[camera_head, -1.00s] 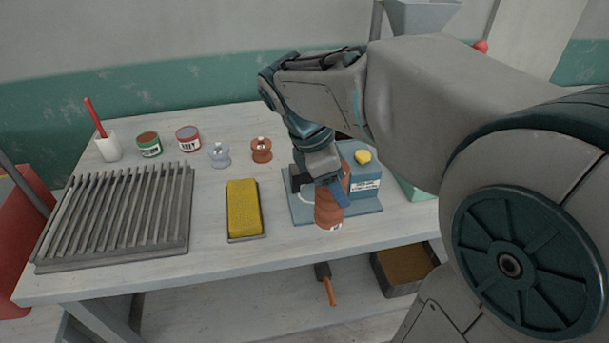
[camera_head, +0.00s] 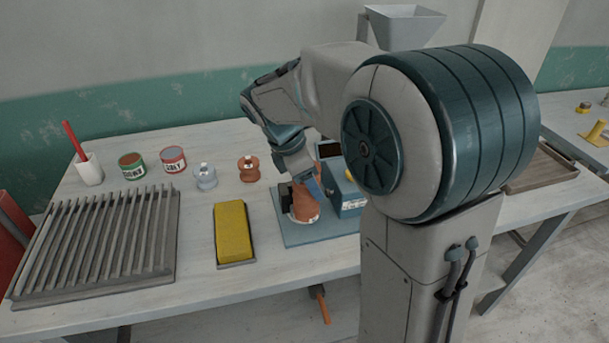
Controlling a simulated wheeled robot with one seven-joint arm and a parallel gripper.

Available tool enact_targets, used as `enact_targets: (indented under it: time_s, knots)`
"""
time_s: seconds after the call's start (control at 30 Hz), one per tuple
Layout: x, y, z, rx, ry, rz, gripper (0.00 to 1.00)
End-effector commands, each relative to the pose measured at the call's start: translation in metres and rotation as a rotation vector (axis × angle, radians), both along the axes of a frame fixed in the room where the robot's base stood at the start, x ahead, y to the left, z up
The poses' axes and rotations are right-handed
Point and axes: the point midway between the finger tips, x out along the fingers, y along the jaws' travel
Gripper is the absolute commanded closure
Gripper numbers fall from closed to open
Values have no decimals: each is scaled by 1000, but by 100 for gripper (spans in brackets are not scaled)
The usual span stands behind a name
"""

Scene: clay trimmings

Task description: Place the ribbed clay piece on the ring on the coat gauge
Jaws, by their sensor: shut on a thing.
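The ribbed clay piece (camera_head: 305,205) is reddish-brown and upright, at the front of the blue coat gauge (camera_head: 297,233). My gripper (camera_head: 304,190) is shut on it from above. The white ring on the gauge shows only as a pale edge around the foot of the piece. I cannot tell whether the piece rests on the ring or hangs just above it. The gauge's blue box with a label (camera_head: 350,200) stands right behind the piece, partly hidden by my arm.
A yellow sponge block (camera_head: 232,232) on a dark tray lies left of the gauge. A slatted rack (camera_head: 95,245) fills the left of the table. A grey spool (camera_head: 205,177), a brown spool (camera_head: 248,169), two tins (camera_head: 173,160) and a white cup (camera_head: 90,170) stand behind.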

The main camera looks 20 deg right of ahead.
Motion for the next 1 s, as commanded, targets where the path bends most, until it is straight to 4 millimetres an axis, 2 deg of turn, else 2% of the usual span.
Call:
enact_targets:
  time_s: [0.17, 0.4, 0.7, 0.73, 0.77, 0.8, 1.0]
  knots:
    - [10, 0, -4, 0, -2, 0, 88]
    - [32, 0, -21, -1, -2, -1, 88]
    - [35, 0, -24, 0, -4, -1, 88]
    - [35, 0, -25, 1, -1, -1, 38]
    - [35, 0, -25, 1, -1, -1, 29]
    - [35, 0, -25, 1, -1, -1, 24]
    - [35, 0, -25, 0, -1, -1, 24]
